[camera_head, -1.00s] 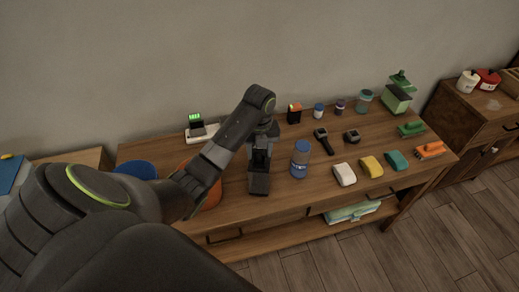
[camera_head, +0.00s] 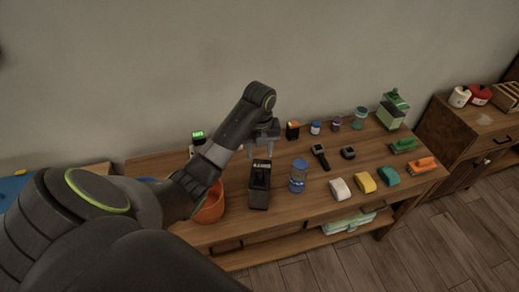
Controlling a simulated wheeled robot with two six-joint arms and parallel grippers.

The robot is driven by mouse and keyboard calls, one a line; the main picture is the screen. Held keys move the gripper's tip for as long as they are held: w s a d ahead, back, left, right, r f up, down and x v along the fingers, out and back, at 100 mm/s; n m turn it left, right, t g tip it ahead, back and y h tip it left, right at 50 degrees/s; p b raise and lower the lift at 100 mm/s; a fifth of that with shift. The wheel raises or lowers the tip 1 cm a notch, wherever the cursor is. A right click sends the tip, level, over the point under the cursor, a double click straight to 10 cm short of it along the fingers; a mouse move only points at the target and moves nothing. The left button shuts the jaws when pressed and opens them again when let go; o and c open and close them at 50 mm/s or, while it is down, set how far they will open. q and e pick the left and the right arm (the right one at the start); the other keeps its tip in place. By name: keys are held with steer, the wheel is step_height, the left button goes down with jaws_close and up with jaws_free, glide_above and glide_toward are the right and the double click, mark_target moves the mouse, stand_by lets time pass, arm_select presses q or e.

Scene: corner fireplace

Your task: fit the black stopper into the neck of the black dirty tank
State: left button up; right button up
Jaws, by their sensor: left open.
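The black dirty tank (camera_head: 259,196) stands on the wooden table, left of a blue bottle. It is a tall dark block with a paler marking near its top. A separate black stopper cannot be made out for certain; whether something dark sits in the tank's neck is too small to tell. My left gripper (camera_head: 263,149) is open just above and behind the tank's top, fingers pointing down, with nothing visible between them. My right gripper is out of view.
The blue bottle (camera_head: 298,178) stands close on the tank's right. An orange bowl (camera_head: 211,208) is at its left, partly behind my left arm. Several small items, such as a white block (camera_head: 340,188) and a green box (camera_head: 391,115), fill the right side.

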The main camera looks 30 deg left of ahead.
arm_select(q)
step_height(320, 180, up, 2)
steer(key=shift+r+p, duration=0.15)
steer(key=shift+p, duration=0.5)
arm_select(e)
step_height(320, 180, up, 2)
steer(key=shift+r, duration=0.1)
